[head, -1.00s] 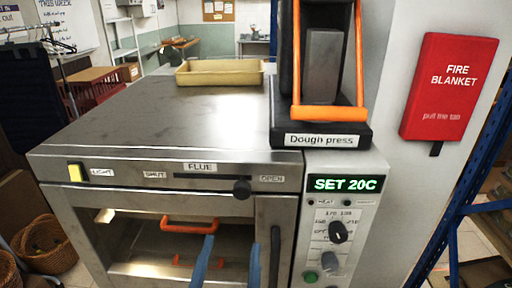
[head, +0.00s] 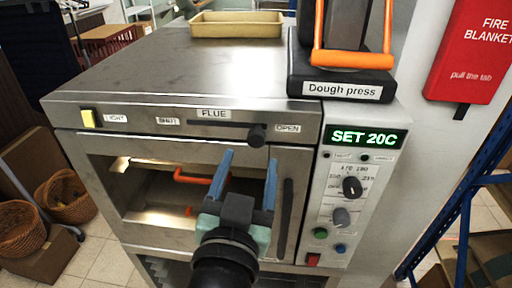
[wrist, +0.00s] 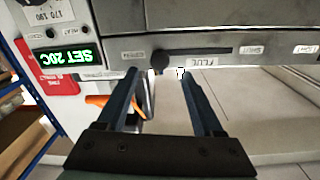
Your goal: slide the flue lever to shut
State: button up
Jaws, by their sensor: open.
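The flue lever's dark round knob (head: 257,135) stands at the right end of its slot (head: 205,125), beside the OPEN label (head: 288,128). The SHUT label (head: 167,121) is at the slot's left end. My gripper (head: 248,163) is open and empty, its two blue fingers pointing up at the oven front just below the knob. In the wrist view the picture is upside down. There the knob (wrist: 159,62) shows between and just beyond the two fingertips of my gripper (wrist: 159,73). I cannot see contact.
The oven window with an orange handle (head: 195,178) lies below the slot. A dough press (head: 343,85) and a yellow tray (head: 236,24) stand on the oven top. The control panel (head: 352,190) is right of the slot. The space before the slot leftward is clear.

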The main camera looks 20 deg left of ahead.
aim_at(256, 142)
jog(key=p+x, duration=0.2)
jog(key=x, duration=0.5)
jog(key=shift+w, duration=0.15)
grip_shut()
dwell(1.2)
